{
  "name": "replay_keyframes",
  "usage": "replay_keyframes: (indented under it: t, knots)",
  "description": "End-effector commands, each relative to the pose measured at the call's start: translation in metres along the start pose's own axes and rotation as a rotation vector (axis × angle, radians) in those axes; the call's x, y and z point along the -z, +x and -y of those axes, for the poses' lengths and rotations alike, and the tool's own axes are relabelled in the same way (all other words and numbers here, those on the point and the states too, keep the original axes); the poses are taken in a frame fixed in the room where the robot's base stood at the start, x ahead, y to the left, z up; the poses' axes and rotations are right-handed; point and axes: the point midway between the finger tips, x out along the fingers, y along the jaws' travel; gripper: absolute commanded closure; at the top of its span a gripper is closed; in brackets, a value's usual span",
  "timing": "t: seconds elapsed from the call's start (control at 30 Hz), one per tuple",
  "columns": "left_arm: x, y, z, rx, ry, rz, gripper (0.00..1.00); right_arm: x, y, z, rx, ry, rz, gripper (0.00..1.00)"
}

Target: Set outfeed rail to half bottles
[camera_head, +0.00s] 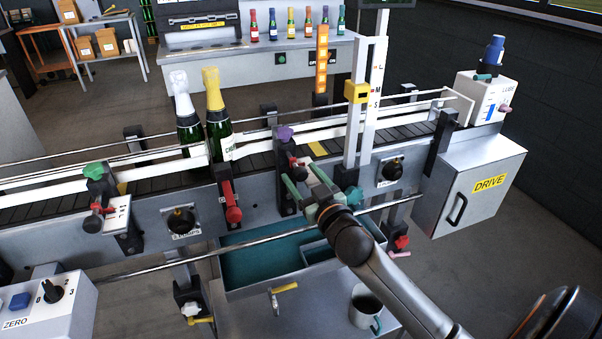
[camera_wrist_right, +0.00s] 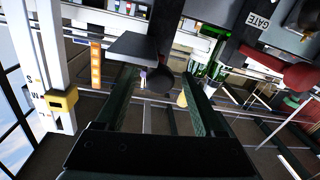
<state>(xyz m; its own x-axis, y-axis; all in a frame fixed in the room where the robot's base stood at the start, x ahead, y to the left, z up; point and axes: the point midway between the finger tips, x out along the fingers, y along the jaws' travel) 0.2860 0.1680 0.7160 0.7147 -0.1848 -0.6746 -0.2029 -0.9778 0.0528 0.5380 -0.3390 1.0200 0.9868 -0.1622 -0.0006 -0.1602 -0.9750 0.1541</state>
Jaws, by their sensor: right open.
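The outfeed guide rail (camera_head: 330,123) runs white along the conveyor, right of two foil-topped bottles. A rail bracket with a purple knob (camera_head: 285,133) and a small red handle (camera_head: 303,162) stands at the conveyor's front edge. My right gripper (camera_head: 312,184) is at this bracket, its fingers hiding part of it. In the right wrist view the green fingers (camera_wrist_right: 165,95) are spread apart, with a dark round knob (camera_wrist_right: 160,82) and a black plate (camera_wrist_right: 138,47) showing around the gap. I cannot tell whether they touch. My left gripper is not in view.
A similar bracket with a green knob (camera_head: 96,171) and scale plate stands left. A red lever (camera_head: 232,203) is close left of my gripper. A white post with a yellow block (camera_head: 357,92) stands behind it. Below are a teal-lined tray (camera_head: 235,291) and a mug (camera_head: 366,308).

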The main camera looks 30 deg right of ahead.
Motion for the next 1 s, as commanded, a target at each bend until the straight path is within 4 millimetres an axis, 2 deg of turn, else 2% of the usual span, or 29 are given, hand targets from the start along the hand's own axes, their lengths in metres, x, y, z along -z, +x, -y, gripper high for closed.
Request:
replay_keyframes:
  t: [0.13, 0.43, 1.0]
  knots:
    - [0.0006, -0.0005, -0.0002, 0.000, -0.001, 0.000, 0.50, 0.0004, 0.0078, 0.0000, 0.000, 0.000, -0.001, 0.30]
    - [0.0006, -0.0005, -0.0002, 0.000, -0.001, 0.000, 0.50, 0.0000, 0.0089, 0.0002, 0.001, -0.001, 0.000, 0.31]
    - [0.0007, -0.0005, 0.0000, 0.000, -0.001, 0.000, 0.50, 0.0000, 0.0086, 0.0005, 0.002, 0.000, 0.000, 0.95]
